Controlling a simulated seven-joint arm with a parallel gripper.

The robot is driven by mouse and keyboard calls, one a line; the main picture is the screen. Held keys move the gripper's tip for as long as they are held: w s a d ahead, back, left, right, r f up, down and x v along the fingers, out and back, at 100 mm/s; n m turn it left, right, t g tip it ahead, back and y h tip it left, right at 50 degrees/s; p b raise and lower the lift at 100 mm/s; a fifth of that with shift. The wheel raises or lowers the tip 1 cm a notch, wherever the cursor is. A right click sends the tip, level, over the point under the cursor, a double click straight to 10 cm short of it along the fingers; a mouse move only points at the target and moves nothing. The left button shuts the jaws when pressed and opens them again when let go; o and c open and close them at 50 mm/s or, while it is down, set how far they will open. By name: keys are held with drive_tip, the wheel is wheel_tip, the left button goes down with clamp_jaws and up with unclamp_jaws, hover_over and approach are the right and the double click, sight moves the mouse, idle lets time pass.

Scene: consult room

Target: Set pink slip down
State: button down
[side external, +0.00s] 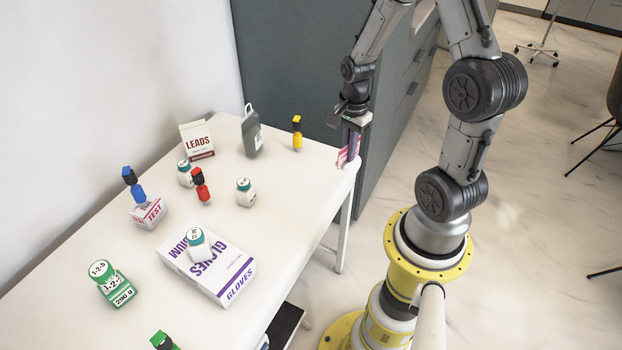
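The pink slip (342,157) is at the far right corner of the white table (310,195), a small upright pink and white piece partly hidden by my fingers. My gripper (352,152) points down at that corner, with its fingers close together on the slip. From this view I cannot tell whether the slip's lower edge touches the tabletop or hangs just above it.
A yellow-and-black bottle (297,133) and a grey bottle (251,132) stand left of my gripper. The tabletop's right edge is mostly clear.

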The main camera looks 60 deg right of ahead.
drive_tip(key=s+a+n, duration=0.2)
drive_tip(key=s+a, duration=0.1)
drive_tip(key=a, duration=1.1)
drive_tip(key=shift+n, duration=0.5)
drive_tip(key=w+f, duration=0.3)
drive_tip(key=w, duration=0.1)
drive_tip(key=w+f, duration=0.3)
drive_tip(key=w, duration=0.2)
drive_tip(key=w+f, duration=0.3)
drive_tip(key=w, duration=0.1)
drive_tip(key=shift+w+d+f, duration=0.1)
drive_tip(key=shift+w+d, duration=0.05)
drive_tip(key=shift+w, duration=0.25)
drive_tip(key=shift+w+f, duration=0.1)
drive_tip(key=shift+f, duration=0.1)
drive_tip(key=shift+w+f, duration=0.2)
drive_tip(key=shift+f, duration=1.5)
drive_tip(key=shift+f, duration=0.1)
drive_tip(key=c, duration=1.1)
unclamp_jaws()
drive_tip(key=shift+o, duration=0.2)
